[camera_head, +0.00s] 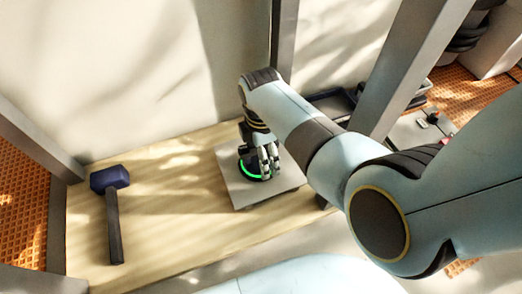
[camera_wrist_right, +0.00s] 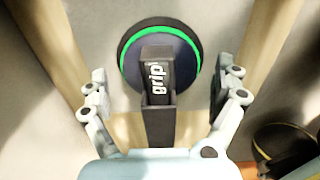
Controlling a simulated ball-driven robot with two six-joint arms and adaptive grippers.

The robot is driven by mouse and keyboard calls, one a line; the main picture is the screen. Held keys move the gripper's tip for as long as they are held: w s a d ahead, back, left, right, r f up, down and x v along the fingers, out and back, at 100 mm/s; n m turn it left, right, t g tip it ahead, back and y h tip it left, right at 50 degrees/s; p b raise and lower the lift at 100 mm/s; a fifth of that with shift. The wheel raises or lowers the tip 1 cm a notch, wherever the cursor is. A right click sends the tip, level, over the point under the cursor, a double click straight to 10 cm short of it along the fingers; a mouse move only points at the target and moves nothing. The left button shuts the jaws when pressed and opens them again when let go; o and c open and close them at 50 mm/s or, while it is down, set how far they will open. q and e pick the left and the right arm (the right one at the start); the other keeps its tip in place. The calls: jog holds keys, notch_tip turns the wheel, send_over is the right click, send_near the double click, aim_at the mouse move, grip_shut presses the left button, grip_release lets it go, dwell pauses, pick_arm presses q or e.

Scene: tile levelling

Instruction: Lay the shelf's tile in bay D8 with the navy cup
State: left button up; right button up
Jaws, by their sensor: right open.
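The grey square tile (camera_head: 285,180) lies on the pale wooden shelf (camera_head: 180,225). The navy cup (camera_head: 245,172), a round disc with a green ring, stands on the tile. In the right wrist view the cup (camera_wrist_right: 186,62) shows a dark upright handle marked "grip". My right gripper (camera_head: 266,155) is over the cup and hides part of it. In the wrist view its open fingers (camera_wrist_right: 168,90) stand on either side of the handle, apart from it. My left gripper is not in view. I cannot make out bay D8.
A mallet (camera_head: 113,215) with a navy head lies on the shelf at the left. Grey posts (camera_head: 284,40) rise behind and beside the shelf. Dark trays (camera_head: 335,105) are beyond my right arm. The shelf between mallet and tile is clear.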

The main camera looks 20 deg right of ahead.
jog(key=c, duration=1.7)
jog(key=shift+o, duration=0.9)
jog(key=o, duration=1.4)
